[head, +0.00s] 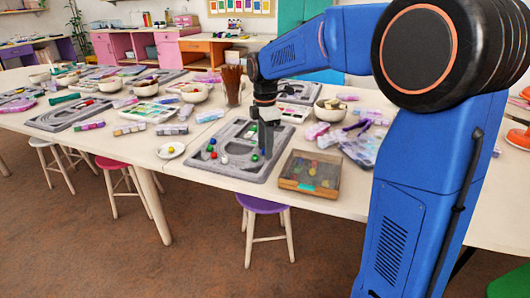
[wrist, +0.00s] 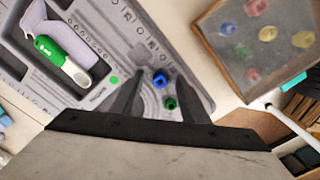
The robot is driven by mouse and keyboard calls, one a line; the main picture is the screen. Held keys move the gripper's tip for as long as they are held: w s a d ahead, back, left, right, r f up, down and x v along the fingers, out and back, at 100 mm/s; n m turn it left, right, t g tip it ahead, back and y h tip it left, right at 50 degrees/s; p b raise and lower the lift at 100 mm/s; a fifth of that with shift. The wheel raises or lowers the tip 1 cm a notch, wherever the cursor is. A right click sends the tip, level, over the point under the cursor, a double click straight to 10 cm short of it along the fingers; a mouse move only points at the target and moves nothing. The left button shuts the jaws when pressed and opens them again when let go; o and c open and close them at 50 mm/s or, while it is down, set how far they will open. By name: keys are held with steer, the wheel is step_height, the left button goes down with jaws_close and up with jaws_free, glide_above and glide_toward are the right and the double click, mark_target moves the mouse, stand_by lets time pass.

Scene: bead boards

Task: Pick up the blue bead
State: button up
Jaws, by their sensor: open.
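The blue bead (wrist: 159,80) lies on the grey bead board (head: 199,165), within its curved grooves. In the wrist view it shows between the tips of my open gripper (wrist: 160,76), with a gap on both sides. A green bead (wrist: 170,103) lies close beside it, also between the fingers and nearer the palm. In the head view my gripper (head: 265,155) points down over the right part of the board. I cannot tell from these views how far the fingertips are above the board.
A clear-lidded box of beads (head: 311,172) stands right of the board. A green-and-white tool (wrist: 62,60) lies in a board compartment. A cup of brown sticks (head: 232,86) stands behind the board. A small white dish (head: 171,150) sits to the left.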

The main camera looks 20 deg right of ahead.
jaws_close()
steer(key=shift+r, duration=0.1)
stand_by(0.3)
